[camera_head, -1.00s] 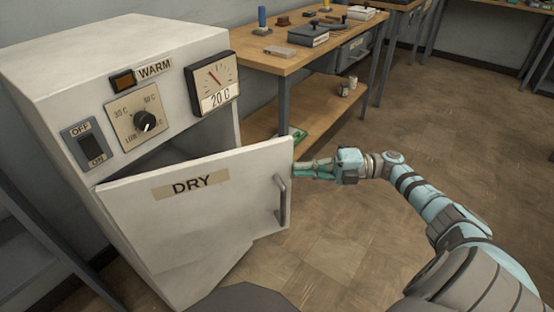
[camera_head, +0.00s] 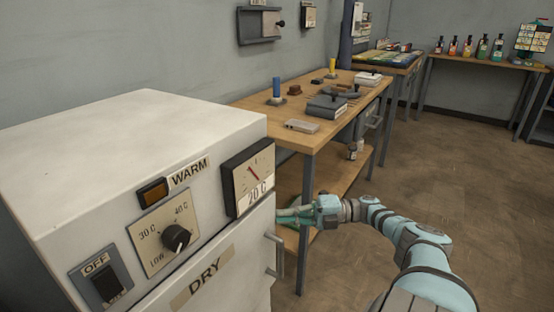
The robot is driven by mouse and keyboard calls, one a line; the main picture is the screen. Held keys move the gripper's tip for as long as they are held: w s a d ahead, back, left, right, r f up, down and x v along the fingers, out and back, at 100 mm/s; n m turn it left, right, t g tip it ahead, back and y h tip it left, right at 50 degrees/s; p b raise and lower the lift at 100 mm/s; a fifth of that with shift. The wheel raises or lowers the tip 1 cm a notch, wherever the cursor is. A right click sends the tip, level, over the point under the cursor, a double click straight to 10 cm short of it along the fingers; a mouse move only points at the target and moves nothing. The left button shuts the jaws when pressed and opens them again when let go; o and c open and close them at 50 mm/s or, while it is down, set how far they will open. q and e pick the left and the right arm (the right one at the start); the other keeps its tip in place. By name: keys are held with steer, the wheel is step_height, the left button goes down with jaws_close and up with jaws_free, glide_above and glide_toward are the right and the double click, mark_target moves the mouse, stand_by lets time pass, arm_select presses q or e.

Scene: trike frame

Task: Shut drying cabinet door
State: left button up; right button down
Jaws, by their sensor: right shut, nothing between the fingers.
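The drying cabinet (camera_head: 130,150) fills the left of the view. Its white door, marked DRY (camera_head: 235,265), lies close to the cabinet front, with no dark gap showing along its top edge. Its lower part is out of frame, so I cannot tell if it is latched. The grey door handle (camera_head: 279,255) is at its right edge. My right gripper (camera_head: 281,215) is shut and empty, its fingers by the door's upper right corner, just above the handle. I cannot tell whether they touch the door. My left gripper is not in view.
A wooden workbench (camera_head: 312,138) with tools and small boxes stands behind the cabinet, with a lower shelf (camera_head: 335,185) behind my right gripper. More benches line the back. The floor (camera_head: 440,180) on the right is clear.

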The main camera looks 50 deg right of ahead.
steer(key=shift+w+d+r, duration=0.1)
steer(key=shift+w, duration=0.35)
steer(key=shift+r, duration=0.1)
stand_by(0.4)
